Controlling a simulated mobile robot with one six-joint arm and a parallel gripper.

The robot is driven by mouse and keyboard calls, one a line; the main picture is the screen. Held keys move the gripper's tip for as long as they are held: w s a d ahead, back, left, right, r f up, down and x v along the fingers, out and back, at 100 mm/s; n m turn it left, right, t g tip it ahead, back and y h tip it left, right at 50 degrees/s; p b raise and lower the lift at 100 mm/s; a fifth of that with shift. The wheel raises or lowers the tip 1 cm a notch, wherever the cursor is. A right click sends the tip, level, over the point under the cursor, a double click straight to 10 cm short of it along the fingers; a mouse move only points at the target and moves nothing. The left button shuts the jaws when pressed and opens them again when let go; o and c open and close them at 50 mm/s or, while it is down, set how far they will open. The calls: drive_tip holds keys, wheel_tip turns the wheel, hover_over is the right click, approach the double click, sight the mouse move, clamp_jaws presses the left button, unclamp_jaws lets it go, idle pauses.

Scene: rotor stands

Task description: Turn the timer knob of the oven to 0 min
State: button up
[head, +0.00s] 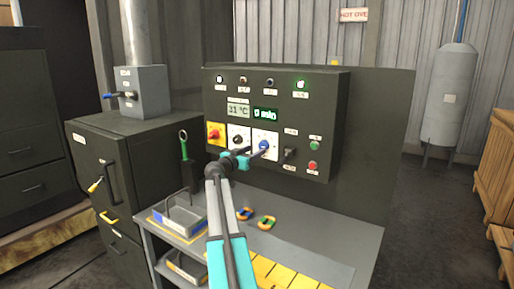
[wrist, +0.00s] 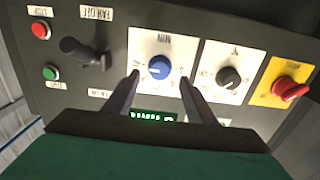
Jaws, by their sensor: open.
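The oven's control panel (head: 327,110) is a dark box. Its timer knob is blue on a white plate marked MIN; it shows in the head view (head: 264,145) and upside down in the wrist view (wrist: 159,66). Its exact pointer angle is hard to tell. A green-lit display (head: 265,114) above it seems to read 0 min; in the wrist view the display (wrist: 153,115) is partly hidden. My gripper (wrist: 160,78) is open, with one finger on each side of the blue knob and gaps visible. In the head view my gripper (head: 258,152) is in front of the panel.
A black knob (wrist: 229,77) and a red switch on a yellow plate (wrist: 290,89) sit beside the timer. A black lever (head: 289,154) and green and red buttons (head: 313,155) are on its other side. A workbench (head: 330,262) lies below with carabiners and a tray.

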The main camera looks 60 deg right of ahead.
sight(261, 147)
drive_tip(key=shift+d+p, duration=0.75)
drive_tip(key=shift+d, duration=1.65)
drive_tip(key=shift+c, duration=0.2)
